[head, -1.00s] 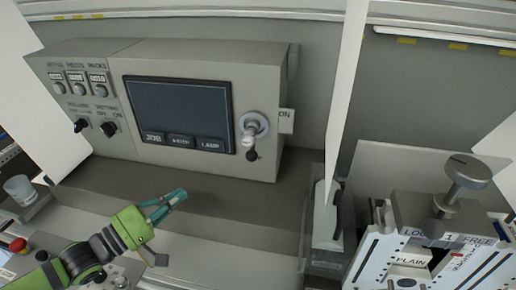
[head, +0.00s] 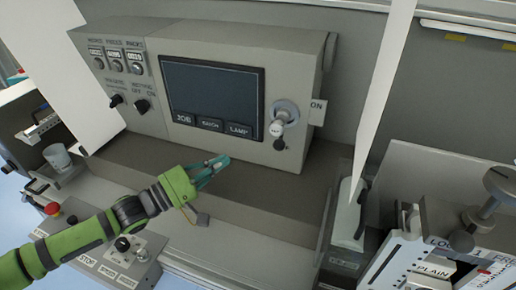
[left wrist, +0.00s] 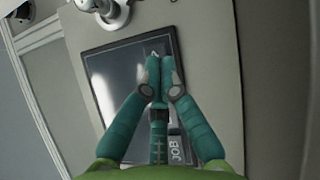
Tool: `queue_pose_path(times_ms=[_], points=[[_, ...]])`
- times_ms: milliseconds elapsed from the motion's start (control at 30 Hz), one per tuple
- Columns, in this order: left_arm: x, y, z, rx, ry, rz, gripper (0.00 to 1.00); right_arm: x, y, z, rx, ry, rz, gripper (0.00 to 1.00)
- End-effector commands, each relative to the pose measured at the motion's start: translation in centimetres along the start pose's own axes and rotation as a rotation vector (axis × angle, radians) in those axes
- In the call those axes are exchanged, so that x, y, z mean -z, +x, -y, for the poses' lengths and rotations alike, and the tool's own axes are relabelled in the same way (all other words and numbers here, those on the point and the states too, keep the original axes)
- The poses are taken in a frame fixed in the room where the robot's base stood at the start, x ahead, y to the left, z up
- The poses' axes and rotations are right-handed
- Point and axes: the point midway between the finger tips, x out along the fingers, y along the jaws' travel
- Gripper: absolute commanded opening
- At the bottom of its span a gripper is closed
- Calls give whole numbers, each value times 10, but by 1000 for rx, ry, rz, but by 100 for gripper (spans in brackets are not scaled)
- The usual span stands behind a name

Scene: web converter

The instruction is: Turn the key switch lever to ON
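The key switch lever (head: 277,128) is a pale metal barrel on a grey round plate at the right of the panel, with a black knob hanging below it. The lever points down, not at the label. My left gripper (head: 222,161) is below and left of the lever, apart from it, in front of the console. In the left wrist view its teal fingertips (left wrist: 160,62) are together with nothing between them. The switch (left wrist: 106,12) shows cut off at the top of that view. My right gripper is not in view.
A dark screen (head: 212,95) with JOB and LAMP buttons lies left of the switch. Two black knobs (head: 142,104) sit further left.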

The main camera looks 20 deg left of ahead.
Motion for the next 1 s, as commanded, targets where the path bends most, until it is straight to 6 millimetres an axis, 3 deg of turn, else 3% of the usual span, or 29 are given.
queue_pose_path(times_ms=[433,500,700,1000], points=[[-1,66,-4,-3,2,2,0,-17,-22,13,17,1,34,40],[-12,74,-6,-3,-4,3,0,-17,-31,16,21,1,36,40],[-26,88,-3,0,-1,1,0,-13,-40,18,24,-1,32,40],[-29,91,0,1,1,1,0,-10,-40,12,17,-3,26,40]])
